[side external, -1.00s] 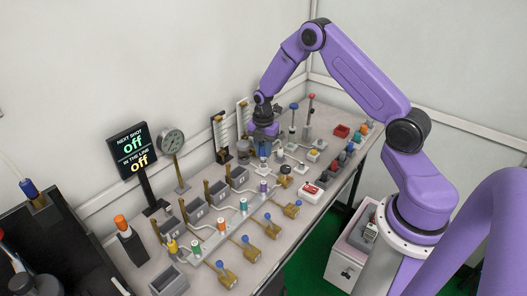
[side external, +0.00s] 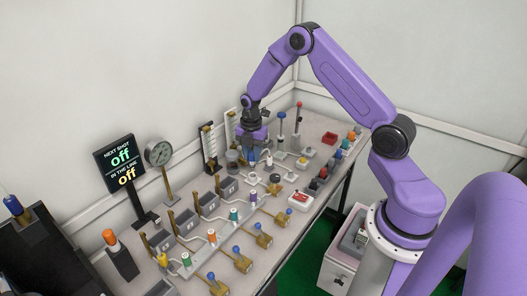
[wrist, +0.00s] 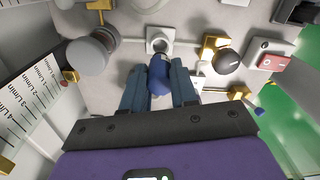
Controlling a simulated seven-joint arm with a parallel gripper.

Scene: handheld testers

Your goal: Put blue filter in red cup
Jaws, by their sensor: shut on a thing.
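My gripper (wrist: 160,88) is shut on a blue filter (wrist: 159,74), a small blue piece with a pale tip at its far end, between the two dark blue fingers in the wrist view. In the side view my gripper (side external: 256,151) is over the back part of the bench, and the filter is mostly hidden by the fingers. A pale round socket (wrist: 159,43) lies just beyond the filter's tip; I cannot tell whether they touch. A small open red cup (side external: 330,138) stands at the right back of the bench, apart from my gripper. It does not show clearly in the wrist view.
A grey round jar (wrist: 88,55) and a scaled flow gauge (wrist: 30,95) stand left of my gripper. Upright rods with blue and red tops (side external: 299,106) stand close by. Several coloured pieces line the right edge.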

